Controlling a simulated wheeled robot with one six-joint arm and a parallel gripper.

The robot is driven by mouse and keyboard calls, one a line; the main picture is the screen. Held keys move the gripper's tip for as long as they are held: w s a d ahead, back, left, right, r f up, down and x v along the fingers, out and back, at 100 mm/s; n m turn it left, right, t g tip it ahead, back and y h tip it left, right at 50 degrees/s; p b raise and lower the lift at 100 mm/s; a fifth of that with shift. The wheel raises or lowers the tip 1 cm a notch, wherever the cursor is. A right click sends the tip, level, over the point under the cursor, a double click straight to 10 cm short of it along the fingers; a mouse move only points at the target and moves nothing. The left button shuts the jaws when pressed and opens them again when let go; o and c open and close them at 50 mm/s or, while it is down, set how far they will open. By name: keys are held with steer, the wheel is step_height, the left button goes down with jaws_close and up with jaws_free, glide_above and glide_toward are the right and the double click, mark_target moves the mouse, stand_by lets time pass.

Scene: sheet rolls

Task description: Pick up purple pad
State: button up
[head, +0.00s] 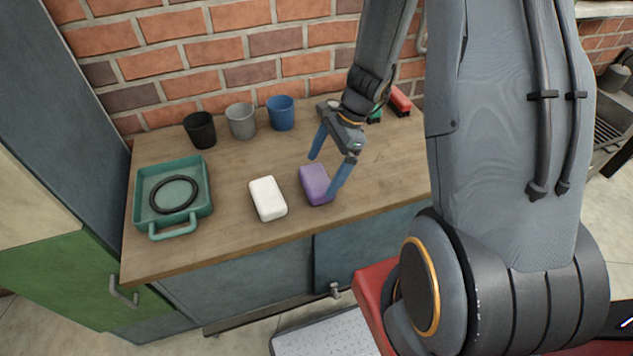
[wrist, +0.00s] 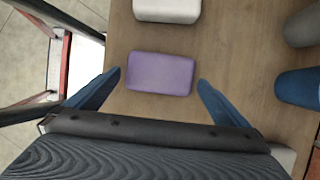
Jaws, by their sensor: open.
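The purple pad (head: 315,184) lies flat on the wooden counter in the head view, just right of a white pad (head: 267,198). In the wrist view the purple pad (wrist: 160,74) lies centred ahead of the fingers, its long side running across the picture. My gripper (head: 328,176) is open, with its blue fingers pointing down at the pad. In the wrist view my gripper (wrist: 158,80) has one finger to each side of the pad, with gaps between. Nothing is held. I cannot tell the exact height of the fingertips above the counter.
The white pad (wrist: 168,10) lies close by. A green tray (head: 143,190) holding a black ring (head: 173,195) stands at the left. Black (head: 200,130), grey (head: 241,121) and blue (head: 281,113) cups stand at the back. A red item (head: 399,101) is behind my arm. The counter's front is clear.

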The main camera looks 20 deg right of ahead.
mark_target(317, 177)
steer(key=shift+p+x, duration=0.6)
steer(key=shift+x, duration=1.6)
steer(key=shift+a+r, duration=0.1)
steer(key=shift+a, duration=0.1)
steer(key=c, duration=0.8)
steer(key=shift+r, duration=0.1)
step_height(317, 177, up, 10)
steer(key=shift+f+b, duration=0.1)
steer(key=shift+b, duration=0.7)
